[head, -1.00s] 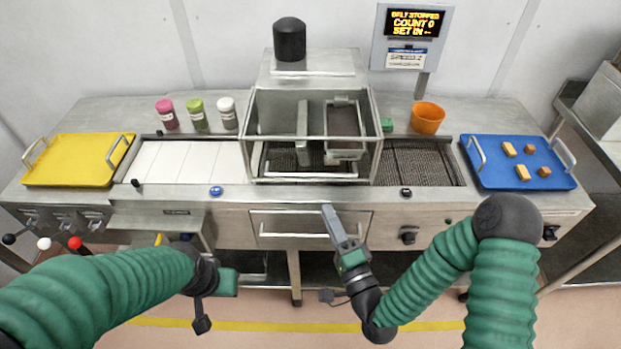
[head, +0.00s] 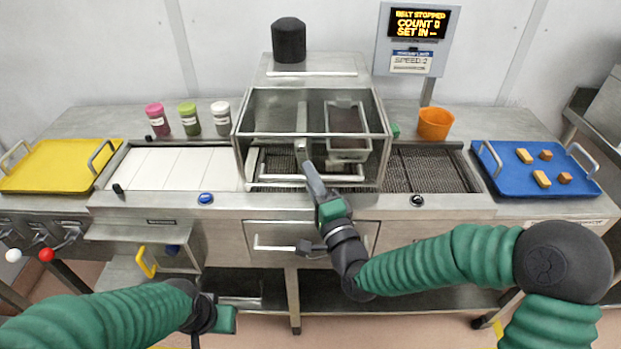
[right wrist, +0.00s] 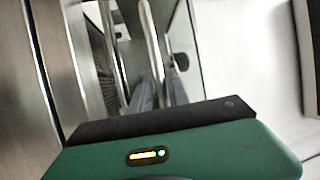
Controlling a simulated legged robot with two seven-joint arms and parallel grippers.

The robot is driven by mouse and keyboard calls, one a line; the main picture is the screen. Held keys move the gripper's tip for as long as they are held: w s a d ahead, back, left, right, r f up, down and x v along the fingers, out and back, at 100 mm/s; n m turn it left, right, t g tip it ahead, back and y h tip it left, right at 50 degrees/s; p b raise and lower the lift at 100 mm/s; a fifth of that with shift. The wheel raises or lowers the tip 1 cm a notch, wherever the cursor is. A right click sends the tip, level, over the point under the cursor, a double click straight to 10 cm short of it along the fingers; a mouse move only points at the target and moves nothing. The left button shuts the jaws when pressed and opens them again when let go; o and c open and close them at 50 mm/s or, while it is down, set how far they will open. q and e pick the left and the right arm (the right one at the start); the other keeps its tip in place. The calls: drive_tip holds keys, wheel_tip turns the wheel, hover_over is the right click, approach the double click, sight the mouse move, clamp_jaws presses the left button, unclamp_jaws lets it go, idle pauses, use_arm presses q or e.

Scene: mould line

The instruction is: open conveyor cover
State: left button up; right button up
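The conveyor cover (head: 253,125) is a clear box with metal edges over the middle of the belt, and it looks down. Its handle bar (head: 335,178) runs along the low front edge; a bar also shows in the right wrist view (right wrist: 151,40). My right gripper (head: 301,150) points away from me at the front of the cover, over the bar's left-middle part. In the right wrist view its fingers (right wrist: 160,92) look apart, with the bar between or just beyond them; contact is unclear. My left gripper (head: 222,320) hangs low at the left, its fingers not clear.
Inside the cover hang a metal post and a grey hopper (head: 348,135). A yellow tray (head: 60,165) lies left, a blue tray (head: 530,185) with several small blocks right. An orange cup (head: 435,123) and three jars (head: 190,119) stand behind the belt. The display (head: 418,25) reads BELT STOPPED.

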clamp_jaws()
drive_tip(key=shift+f, duration=0.25)
idle(1.2)
